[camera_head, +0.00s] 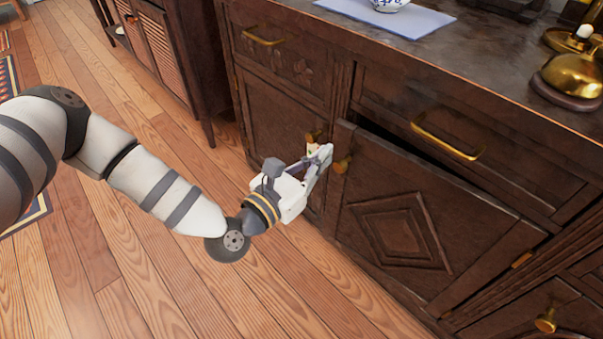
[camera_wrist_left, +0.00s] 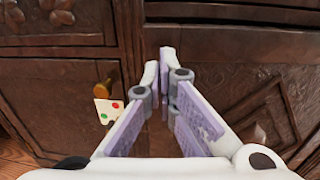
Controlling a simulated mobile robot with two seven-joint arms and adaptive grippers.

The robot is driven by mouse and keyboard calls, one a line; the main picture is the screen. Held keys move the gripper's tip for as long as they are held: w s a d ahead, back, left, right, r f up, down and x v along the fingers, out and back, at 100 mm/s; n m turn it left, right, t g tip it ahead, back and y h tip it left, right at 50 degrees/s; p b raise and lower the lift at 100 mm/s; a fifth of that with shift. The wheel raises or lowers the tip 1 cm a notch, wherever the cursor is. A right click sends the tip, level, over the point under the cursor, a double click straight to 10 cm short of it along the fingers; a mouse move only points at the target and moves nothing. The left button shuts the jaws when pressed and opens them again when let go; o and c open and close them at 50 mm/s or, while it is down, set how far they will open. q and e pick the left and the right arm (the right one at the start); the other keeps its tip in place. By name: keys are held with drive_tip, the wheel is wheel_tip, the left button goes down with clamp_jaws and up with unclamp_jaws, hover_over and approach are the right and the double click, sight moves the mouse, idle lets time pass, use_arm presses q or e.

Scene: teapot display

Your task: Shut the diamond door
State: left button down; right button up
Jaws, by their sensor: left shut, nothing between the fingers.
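The diamond door (camera_head: 450,215) is a dark wood cabinet panel with a carved diamond. It stands slightly ajar, with a dark gap along its top edge and a brass hinge (camera_head: 522,259) at its right. My right gripper is not in view.
A neighbouring door with a brass knob (camera_wrist_left: 103,88) is at left, near a small white dotted piece (camera_wrist_left: 108,110). A drawer handle (camera_head: 445,140) sits above the diamond door. A blue cloth (camera_head: 420,20) and brass pot (camera_head: 575,72) are on top. Wooden floor (camera_head: 130,280) is clear.

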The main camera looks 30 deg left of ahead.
sight(341, 139)
use_arm(q)
drive_tip(key=shift+b+x, duration=0.3)
drive_tip(key=shift+x, duration=1.75)
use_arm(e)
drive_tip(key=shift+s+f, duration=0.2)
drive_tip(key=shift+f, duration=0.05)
